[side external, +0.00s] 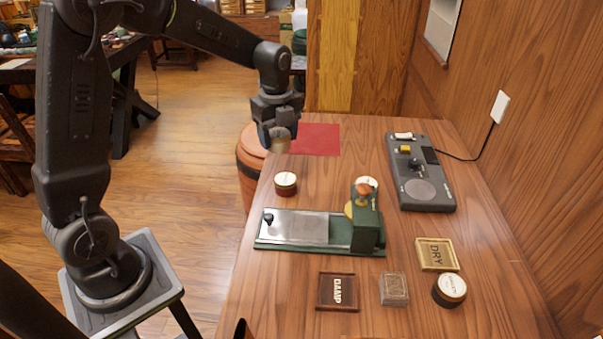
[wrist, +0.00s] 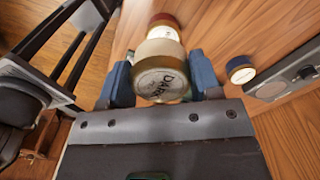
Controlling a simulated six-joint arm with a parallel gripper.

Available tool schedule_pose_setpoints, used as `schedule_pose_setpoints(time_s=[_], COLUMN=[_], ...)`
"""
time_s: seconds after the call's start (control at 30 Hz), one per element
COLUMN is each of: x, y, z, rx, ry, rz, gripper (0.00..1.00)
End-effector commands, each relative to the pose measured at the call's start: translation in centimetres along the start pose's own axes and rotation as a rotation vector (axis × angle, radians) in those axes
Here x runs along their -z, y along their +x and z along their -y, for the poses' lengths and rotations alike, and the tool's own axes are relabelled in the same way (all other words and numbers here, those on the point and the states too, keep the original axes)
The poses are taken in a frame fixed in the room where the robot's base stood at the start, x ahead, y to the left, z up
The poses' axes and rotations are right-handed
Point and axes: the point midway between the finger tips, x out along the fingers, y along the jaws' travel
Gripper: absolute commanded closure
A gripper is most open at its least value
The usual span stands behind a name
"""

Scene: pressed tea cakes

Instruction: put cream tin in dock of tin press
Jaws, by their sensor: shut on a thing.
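The cream tin (side external: 281,145) is held between the blue fingertips of my gripper (side external: 277,134), in the air near the table's far left edge. In the wrist view the cream tin (wrist: 160,78) sits between the fingers, its lettered lid toward the camera. The lettering seems to read "DARK". The tin press (side external: 320,232) stands mid-table, apart from the held tin.
A dark tin (side external: 450,290), DAMP tray (side external: 323,304), DRY tray (side external: 423,263) and clear block (side external: 394,289) are in front. A grey device (side external: 420,172) stands right; a red mat (side external: 315,140) lies behind.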

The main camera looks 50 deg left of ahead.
Motion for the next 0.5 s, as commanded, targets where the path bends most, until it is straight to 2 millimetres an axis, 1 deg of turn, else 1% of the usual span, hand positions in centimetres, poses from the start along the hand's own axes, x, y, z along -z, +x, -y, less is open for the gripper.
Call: schedule_pose_setpoints(time_s=[0.03, 0.2, 0.3, 0.4, 0.5], x=[0.9, 3.8, 5.0, 6.0, 7.5], y=[-0.5, -1.4, -1.6, -1.4, -0.5], z=[-0.9, -4.2, -5.7, -6.3, -6.0], rx=[0.002, 0.002, 0.001, -0.001, -0.003], ry=[0.008, 0.03, 0.038, 0.043, 0.047], rz=[0.001, 0.002, 0.002, 0.002, 0.001], gripper=[0.66, 0.66, 0.66, 0.66, 0.66])
